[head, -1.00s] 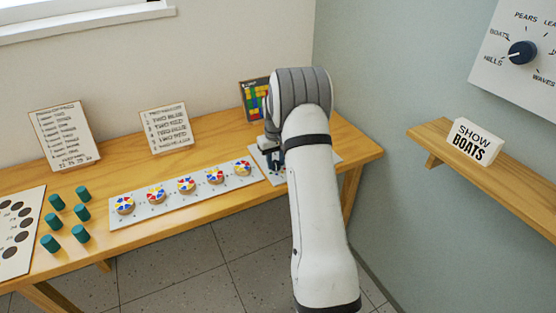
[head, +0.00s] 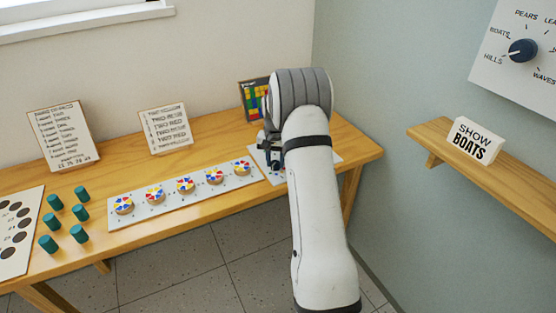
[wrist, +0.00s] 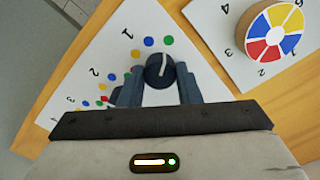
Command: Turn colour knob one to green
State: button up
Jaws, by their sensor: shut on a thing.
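Colour knob one (wrist: 159,70) is a round dark blue-grey knob with a pale pointer line, beside the printed number 1 on a white panel (wrist: 92,60). My gripper (wrist: 160,82) is shut on it, with one finger on each side. Coloured dots ring the knob, among them a green dot (wrist: 169,41) at its upper right and a blue dot (wrist: 150,41) beside it. The pointer line faces up in the wrist view, towards these two dots; I cannot tell exactly which one it meets. In the head view my gripper (head: 268,158) hides the knob.
A board of several colour-wheel discs (head: 185,188) lies left of the panel on the wooden table (head: 215,140). Several teal pegs (head: 80,194) stand further left. A picture of coloured blocks (head: 252,98) stands behind my arm. A shelf holds a "SHOW BOATS" sign (head: 474,141).

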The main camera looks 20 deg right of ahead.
aim_at(275, 162)
dwell(0.3)
jog(key=o, duration=1)
jog(key=shift+c, duration=0.2)
notch_tip(275, 162, up, 8)
jog(key=shift+f, duration=0.2)
jog(key=shift+r, duration=0.1)
